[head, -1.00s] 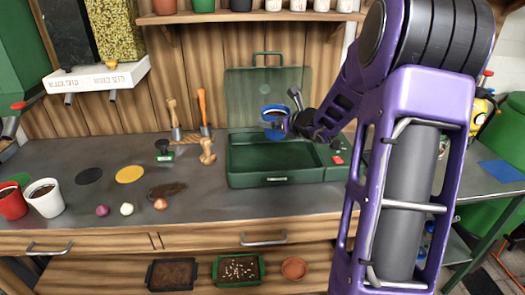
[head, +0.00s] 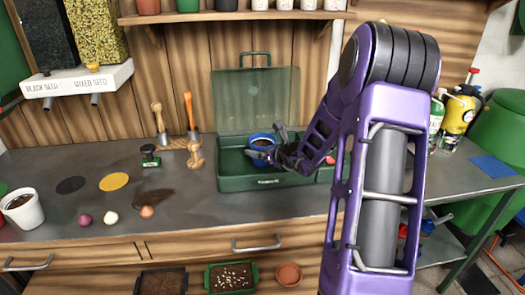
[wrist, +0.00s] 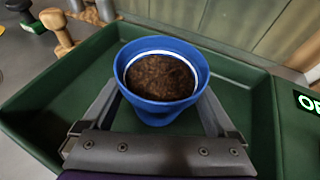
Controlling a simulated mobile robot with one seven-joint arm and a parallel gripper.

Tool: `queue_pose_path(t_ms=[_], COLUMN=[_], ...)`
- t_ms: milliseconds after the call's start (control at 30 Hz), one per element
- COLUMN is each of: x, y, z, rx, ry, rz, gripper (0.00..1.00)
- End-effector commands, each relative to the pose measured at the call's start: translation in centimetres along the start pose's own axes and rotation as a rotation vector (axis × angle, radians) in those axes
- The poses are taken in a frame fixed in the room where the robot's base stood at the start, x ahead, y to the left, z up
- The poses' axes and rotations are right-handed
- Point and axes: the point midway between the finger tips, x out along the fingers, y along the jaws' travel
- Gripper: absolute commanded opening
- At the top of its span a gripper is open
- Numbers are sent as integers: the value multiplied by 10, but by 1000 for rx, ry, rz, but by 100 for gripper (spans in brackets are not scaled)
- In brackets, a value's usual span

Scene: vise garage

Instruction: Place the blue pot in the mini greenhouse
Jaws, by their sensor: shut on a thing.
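The blue pot (head: 262,142), filled with dark soil, is held between the fingers of my gripper (head: 276,155). In the wrist view the blue pot (wrist: 161,108) is upright, with one finger on each side. The mini greenhouse (head: 240,184) is a green tray with a clear lid (head: 256,100) standing open behind it. The pot is inside the tray's outline, toward its left part. The wrist view shows the green tray floor (wrist: 243,93) around the pot. The pot's base is partly hidden, so I cannot tell whether it touches the floor.
Wooden-handled tools (head: 159,122) and a green stamp-like thing (head: 150,156) stand left of the greenhouse. A white pot (head: 22,208) is at the far left, with bulbs (head: 111,217) on the bench. A shelf (head: 230,17) hangs above.

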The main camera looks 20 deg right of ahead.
Motion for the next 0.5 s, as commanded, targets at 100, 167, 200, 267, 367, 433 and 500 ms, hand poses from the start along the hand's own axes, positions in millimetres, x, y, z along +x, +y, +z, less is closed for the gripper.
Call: queue_pose_path(t_ms=[100,167,200,267,367,433,500], x=[0,0,0,1,0,0,0], y=[0,0,0,0,0,0,0], z=[2,2,0,-2,-1,-1,-1], rx=[-1,-1,-1,-1,-1,-1,-1], ry=[-2,-2,-2,-2,-1,-1,-1], rz=[0,0,0,0,0,0,0], gripper=[26,26,26,26,100,100,100])
